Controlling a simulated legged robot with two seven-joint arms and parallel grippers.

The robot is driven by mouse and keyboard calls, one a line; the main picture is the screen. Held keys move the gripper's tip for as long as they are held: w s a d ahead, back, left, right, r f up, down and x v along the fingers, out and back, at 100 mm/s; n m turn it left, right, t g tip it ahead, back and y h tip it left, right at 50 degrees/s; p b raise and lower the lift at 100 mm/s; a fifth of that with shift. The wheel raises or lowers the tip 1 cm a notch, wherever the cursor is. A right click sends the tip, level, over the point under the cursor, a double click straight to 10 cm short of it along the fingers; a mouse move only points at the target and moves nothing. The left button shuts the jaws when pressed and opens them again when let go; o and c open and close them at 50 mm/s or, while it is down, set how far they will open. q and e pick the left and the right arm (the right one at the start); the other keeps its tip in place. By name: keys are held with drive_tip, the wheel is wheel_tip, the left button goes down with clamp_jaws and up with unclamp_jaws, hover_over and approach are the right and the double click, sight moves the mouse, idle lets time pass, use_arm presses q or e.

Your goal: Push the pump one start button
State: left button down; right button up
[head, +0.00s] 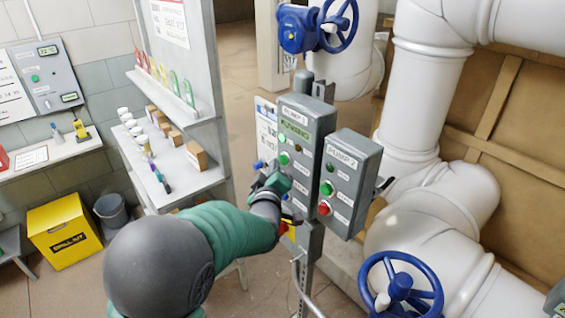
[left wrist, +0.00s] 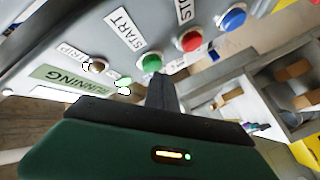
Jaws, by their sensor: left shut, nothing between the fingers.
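The grey pump 1 box (head: 306,125) stands on a post in the head view. Its display (left wrist: 78,80) reads RUNNING, and a small green lamp (left wrist: 124,82) beside it is bright. The round green start button (left wrist: 150,62) sits beside the START label (left wrist: 124,29) in the left wrist view; it also shows in the head view (head: 284,159). My left gripper (left wrist: 162,84) is shut and empty, its tip close to the start button. I cannot tell whether it touches. In the head view the gripper (head: 272,183) is just below that button. My right gripper is not clearly seen.
A red button (left wrist: 190,41) and a blue button (left wrist: 232,18) are on the same panel. The pump 2 box (head: 352,165) stands to the right with its own buttons. A shelf unit (head: 170,110) is at left, blue valve wheel (head: 400,285) and white pipes at right.

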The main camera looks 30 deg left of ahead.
use_arm(q)
drive_tip(key=shift+s+a, duration=0.1)
drive_tip(key=shift+s, duration=0.25)
drive_tip(key=s, duration=0.1)
drive_tip(key=s+a+b, duration=0.1)
drive_tip(key=s, duration=0.1)
drive_tip(key=s+a+b, duration=0.1)
drive_tip(key=shift+s, duration=0.3)
idle(0.6)
drive_tip(key=s+d+f+m+g+h, duration=0.35)
drive_tip(key=d+f, duration=0.25)
drive_tip(key=f, duration=0.2)
drive_tip(key=s+d+f+m+g+h, duration=0.2)
drive_tip(key=s+d+f+m+g, duration=0.25)
drive_tip(key=f, duration=0.45)
drive_tip(key=s+d+f+m+g, duration=0.2)
drive_tip(key=s+d+f+m, duration=0.1)
drive_tip(key=s, duration=0.4)
drive_tip(key=s+d+f+m+g+h, duration=0.1)
drive_tip(key=s+d+f+m+g, duration=0.2)
drive_tip(key=s, duration=0.3)
drive_tip(key=shift+s+f, duration=0.4)
drive_tip(key=shift+f, duration=0.2)
